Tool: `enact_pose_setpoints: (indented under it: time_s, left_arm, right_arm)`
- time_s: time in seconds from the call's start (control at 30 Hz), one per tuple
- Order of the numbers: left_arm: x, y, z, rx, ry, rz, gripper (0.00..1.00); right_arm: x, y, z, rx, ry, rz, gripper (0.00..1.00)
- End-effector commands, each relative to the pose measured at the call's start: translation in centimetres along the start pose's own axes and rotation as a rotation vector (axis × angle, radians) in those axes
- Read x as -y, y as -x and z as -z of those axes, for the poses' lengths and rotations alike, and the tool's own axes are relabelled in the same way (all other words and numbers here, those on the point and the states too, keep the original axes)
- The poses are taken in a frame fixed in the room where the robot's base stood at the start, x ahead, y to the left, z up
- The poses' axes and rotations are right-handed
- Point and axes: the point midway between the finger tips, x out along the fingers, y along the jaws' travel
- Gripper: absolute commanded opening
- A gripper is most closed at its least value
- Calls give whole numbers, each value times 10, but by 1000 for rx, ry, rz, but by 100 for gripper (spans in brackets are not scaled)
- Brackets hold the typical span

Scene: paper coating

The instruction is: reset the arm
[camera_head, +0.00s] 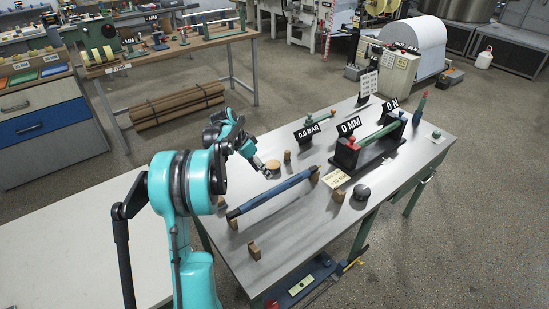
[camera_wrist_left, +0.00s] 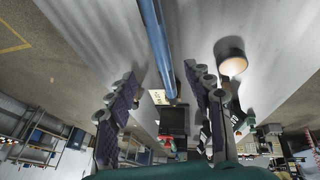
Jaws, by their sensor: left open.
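My left arm (camera_head: 188,185) is teal and black and comes in from the lower left, bent at its elbow. My left gripper (camera_head: 268,173) hangs over the left part of the grey metal table (camera_head: 290,235), beside a round wooden disc (camera_head: 272,165). In the left wrist view my left gripper (camera_wrist_left: 160,76) has its two dark fingers spread apart with nothing held. A blue rod (camera_wrist_left: 155,35) shows beyond the gap between them. In the head view the blue rod (camera_head: 275,193) lies across wooden supports, apart from the gripper. My right gripper is in neither view.
A black fixture with a green rod (camera_head: 378,137) and number signs stands on the table's right half. A dark round knob (camera_head: 361,192) and wooden blocks (camera_head: 254,250) stand near the front. A white surface (camera_head: 85,245) lies left of the arm.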

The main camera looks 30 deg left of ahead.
Motion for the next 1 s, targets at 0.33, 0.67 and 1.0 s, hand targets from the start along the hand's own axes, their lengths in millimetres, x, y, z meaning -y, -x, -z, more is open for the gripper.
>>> enact_pose_setpoints:
  time_s: [0.33,0.67,1.0]
  left_arm:
    - [-21,8,6,6,13,18,52]
    - [-163,51,6,-2,113,173,52]
    - [-286,63,-59,-117,198,313,52]
  right_arm:
    - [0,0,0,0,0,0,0]
    - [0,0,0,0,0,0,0]
    - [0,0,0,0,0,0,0]
